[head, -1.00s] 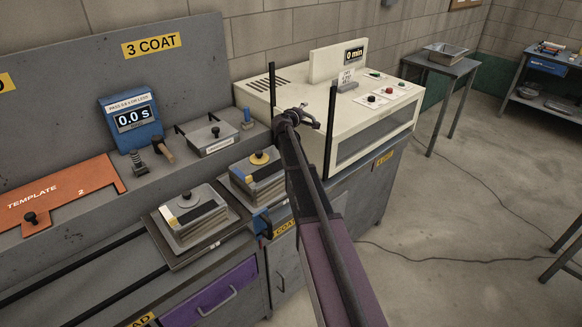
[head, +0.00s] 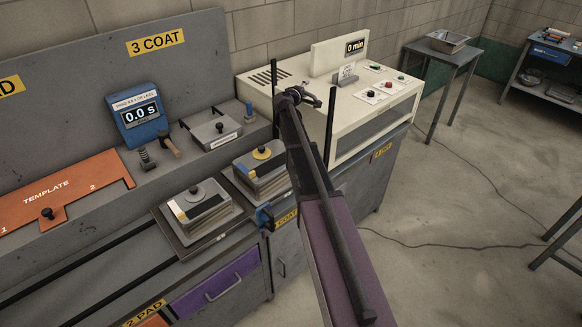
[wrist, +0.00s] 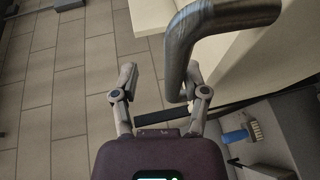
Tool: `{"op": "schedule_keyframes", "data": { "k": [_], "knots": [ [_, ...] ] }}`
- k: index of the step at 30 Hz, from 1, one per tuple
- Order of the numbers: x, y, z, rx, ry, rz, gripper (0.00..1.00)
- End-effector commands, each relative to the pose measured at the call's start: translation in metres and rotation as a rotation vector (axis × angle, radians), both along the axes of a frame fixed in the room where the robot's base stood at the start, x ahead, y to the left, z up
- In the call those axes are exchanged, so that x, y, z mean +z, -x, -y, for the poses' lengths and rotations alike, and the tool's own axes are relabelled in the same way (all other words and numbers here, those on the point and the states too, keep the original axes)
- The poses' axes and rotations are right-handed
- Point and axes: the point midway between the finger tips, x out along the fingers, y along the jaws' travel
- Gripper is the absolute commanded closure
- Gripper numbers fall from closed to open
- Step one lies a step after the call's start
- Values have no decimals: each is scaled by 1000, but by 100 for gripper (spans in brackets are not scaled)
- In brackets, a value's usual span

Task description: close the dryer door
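The dryer (head: 375,100) is the cream cabinet with a "0 min" display (head: 355,46). A dark window or slot (head: 372,138) runs along its front; I cannot tell how far the door is open. Two black upright bars stand at its near side, the left bar (head: 274,90) and the right bar (head: 330,122). My gripper (head: 300,97) is between them in the head view. In the wrist view my gripper (wrist: 160,85) has its fingers apart. A thick grey bent tube (wrist: 180,50) passes close above the right finger; contact is unclear.
Left of the dryer is a grey bench with a blue timer (head: 138,118), an orange template (head: 65,188) and stacked pads (head: 198,208). Open floor (head: 440,200) with cables lies right.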

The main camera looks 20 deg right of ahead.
Motion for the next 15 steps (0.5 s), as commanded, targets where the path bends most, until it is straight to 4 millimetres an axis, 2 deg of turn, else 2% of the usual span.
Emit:
{"op": "schedule_keyframes", "data": {
  "k": [1,15],
  "knots": [
    [9,0,0,0,0,0,43],
    [48,0,0,1,0,0,43]
  ]
}}
